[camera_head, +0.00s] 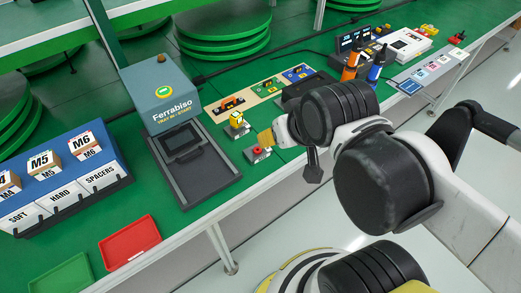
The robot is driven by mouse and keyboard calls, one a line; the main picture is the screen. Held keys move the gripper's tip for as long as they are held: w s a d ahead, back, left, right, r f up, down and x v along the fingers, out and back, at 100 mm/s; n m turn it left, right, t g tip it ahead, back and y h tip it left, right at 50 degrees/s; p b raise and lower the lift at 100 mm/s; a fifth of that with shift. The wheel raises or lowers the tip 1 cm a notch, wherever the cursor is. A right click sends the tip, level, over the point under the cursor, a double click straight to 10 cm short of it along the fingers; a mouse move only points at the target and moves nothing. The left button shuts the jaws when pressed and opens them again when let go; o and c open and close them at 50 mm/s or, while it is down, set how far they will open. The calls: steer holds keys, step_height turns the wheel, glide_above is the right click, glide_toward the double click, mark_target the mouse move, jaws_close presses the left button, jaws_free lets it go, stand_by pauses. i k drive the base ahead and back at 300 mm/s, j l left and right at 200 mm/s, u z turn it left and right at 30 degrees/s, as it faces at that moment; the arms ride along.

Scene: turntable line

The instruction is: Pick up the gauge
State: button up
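I cannot say for sure which thing is the gauge. A small yellow-and-white device (238,122) stands on the green bench, just right of the grey Ferrabiso unit, and could be it. My arm comes in from the right, and its dark joints cover part of the bench. My gripper (314,166) is mostly hidden behind the arm; only a dark part that seems to belong to it shows, right of the yellow device and apart from it. Its fingertips and anything between them are not clear. A tan piece (266,138) shows beside the white arm end.
The Ferrabiso unit (168,95) has a dark tray in front. A red-button box (257,153) sits near the bench edge. A wooden board (243,101) holds coloured parts. A blue bin rack (110,163), red tray (130,242) and green tray (62,275) are left. Orange and blue bottles (350,68) stand behind my arm.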

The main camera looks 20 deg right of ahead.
mark_target(236, 118)
steer(key=i+l+u, duration=0.15)
steer(key=u, duration=0.3)
steer(key=l+u, duration=0.4)
steer(key=i+l+u, duration=0.1)
steer(key=l+u, duration=0.2)
steer(key=u, duration=0.15)
steer(key=l+u, duration=0.6)
steer(key=u, duration=0.25)
